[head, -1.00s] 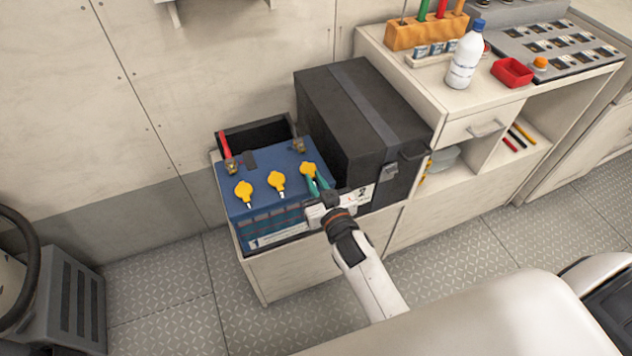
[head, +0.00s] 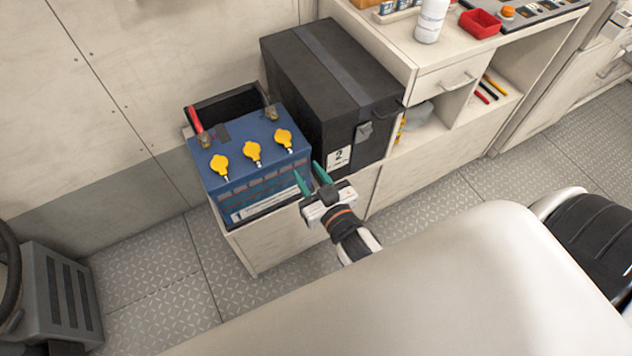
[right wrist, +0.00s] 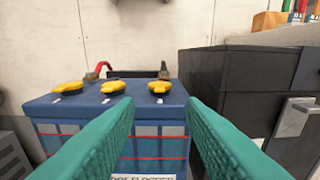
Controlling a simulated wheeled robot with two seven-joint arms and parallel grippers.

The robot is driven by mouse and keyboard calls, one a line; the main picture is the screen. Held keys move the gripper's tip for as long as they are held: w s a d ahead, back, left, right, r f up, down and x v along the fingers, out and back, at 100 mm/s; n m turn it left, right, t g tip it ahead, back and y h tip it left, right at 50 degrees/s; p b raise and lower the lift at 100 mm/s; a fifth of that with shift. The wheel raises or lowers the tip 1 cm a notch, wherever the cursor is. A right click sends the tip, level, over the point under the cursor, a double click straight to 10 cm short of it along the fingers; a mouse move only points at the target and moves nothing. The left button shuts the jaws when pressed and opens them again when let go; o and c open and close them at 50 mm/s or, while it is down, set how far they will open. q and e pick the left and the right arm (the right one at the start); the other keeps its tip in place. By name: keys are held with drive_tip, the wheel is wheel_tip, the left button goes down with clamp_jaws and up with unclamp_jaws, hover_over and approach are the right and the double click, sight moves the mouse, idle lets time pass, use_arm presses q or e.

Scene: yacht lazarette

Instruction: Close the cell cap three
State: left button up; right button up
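A blue battery (head: 245,184) carries a row of three yellow cell caps: left (head: 219,163), middle (head: 252,150) and right (head: 283,138). I see no numbers on the caps. All three look alike, each with a small pale tab at its front. In the right wrist view, the left cap (right wrist: 70,88), middle cap (right wrist: 113,86) and right cap (right wrist: 159,87) lie on the battery's top. My right gripper (head: 309,174) is open and empty, its green fingers spread in front of the battery's right front side, apart from the caps. My left gripper is not in view.
A black box (head: 325,85) marked 2 stands right of the battery, close to my right gripper. The battery's terminals (head: 271,112) and a red cable (head: 194,121) are behind the caps. A counter with a white bottle (head: 431,20) and red tray (head: 480,23) is further right.

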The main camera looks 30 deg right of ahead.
drive_tip(key=shift+s+r, duration=0.15)
drive_tip(key=shift+s, duration=1.35)
drive_tip(key=s+a+f+n+g+p, duration=0.15)
drive_tip(key=s+f+g, duration=0.25)
drive_tip(key=f, duration=0.8)
drive_tip(key=s+f+g+p, duration=0.2)
drive_tip(key=s+f+g, duration=0.25)
drive_tip(key=f, duration=0.75)
drive_tip(key=s+d+f+g+p, duration=0.1)
drive_tip(key=s+d+f+g, duration=0.1)
drive_tip(key=s+f, duration=0.2)
drive_tip(key=s+d+f+g+p, duration=0.1)
drive_tip(key=s+f, duration=0.4)
drive_tip(key=s, duration=0.6)
drive_tip(key=s+d+f+g+p, duration=0.1)
drive_tip(key=s+d+f+g, duration=0.3)
drive_tip(key=s, duration=0.4)
drive_tip(key=shift+s+f+g+h, duration=0.2)
drive_tip(key=shift+f+g+h, duration=0.1)
drive_tip(key=shift+f+g, duration=0.05)
